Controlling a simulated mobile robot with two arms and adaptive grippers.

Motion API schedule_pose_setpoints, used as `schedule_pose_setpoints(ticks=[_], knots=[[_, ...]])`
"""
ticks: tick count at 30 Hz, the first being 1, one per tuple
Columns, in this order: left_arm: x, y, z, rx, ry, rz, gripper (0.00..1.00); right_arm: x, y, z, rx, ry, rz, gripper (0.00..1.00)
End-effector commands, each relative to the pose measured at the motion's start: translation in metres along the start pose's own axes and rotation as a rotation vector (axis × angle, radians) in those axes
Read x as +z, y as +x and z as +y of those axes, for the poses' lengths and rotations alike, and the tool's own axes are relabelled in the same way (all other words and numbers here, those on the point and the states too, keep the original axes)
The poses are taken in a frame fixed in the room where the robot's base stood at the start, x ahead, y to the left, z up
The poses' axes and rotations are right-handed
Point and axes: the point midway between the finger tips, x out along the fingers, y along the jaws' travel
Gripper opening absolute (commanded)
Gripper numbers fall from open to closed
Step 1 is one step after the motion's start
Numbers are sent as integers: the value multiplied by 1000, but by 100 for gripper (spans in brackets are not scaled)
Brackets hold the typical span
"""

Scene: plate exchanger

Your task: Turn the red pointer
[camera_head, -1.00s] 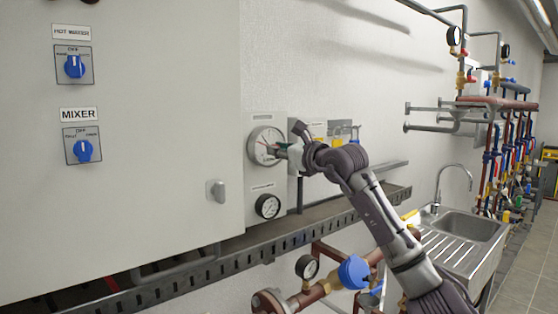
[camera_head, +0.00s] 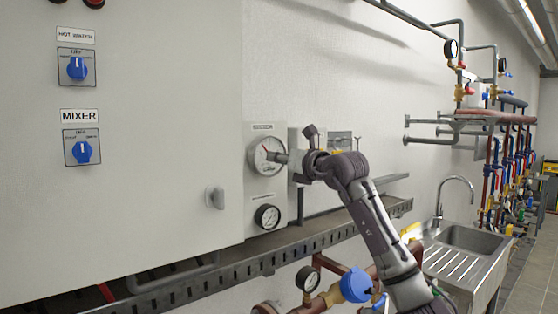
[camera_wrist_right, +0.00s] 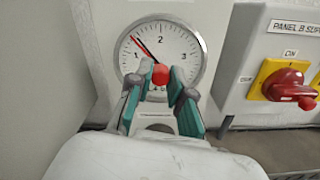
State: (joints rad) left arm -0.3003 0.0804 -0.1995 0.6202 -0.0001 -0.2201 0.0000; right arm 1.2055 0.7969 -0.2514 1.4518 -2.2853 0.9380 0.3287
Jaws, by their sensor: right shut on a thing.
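A round white dial gauge (camera_head: 262,158) is on a grey panel right of the large cabinet. It also shows in the right wrist view (camera_wrist_right: 185,42), with numbers around its scale. The red pointer (camera_wrist_right: 146,47) lies across its face, pointing up and left. A thin black needle shows close beside it. A red knob (camera_wrist_right: 160,75) stands out at the dial's centre. My right gripper (camera_wrist_right: 158,77) is at the dial, with its teal fingers closed around the knob. In the head view my right gripper (camera_head: 283,158) covers the dial's right part. My left gripper is not in view.
A smaller gauge (camera_head: 267,216) is below the dial. A yellow and red switch (camera_wrist_right: 285,82) is on a box close to the right. A perforated metal tray (camera_head: 230,272) runs below. A sink (camera_head: 470,240) and pipes are farther right.

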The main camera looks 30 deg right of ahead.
Motion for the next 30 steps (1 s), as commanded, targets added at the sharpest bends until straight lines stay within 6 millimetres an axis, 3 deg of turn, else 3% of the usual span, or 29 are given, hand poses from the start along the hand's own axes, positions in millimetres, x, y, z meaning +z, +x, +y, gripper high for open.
schedule_pose_setpoints(ticks=[8, 9, 13, 23, 30], knots=[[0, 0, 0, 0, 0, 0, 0, -2, 0, 0, -1, 0, 4, 0], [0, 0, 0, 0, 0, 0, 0, -2, 0, 0, -1, 0, 4, 23], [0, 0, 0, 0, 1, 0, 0, -1, 0, 0, 0, 0, 3, 45], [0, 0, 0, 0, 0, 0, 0, 0, -2, 0, 0, -1, 0, 45], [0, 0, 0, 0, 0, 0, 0, -1, -36, -1, -3, -6, 1, 45]])
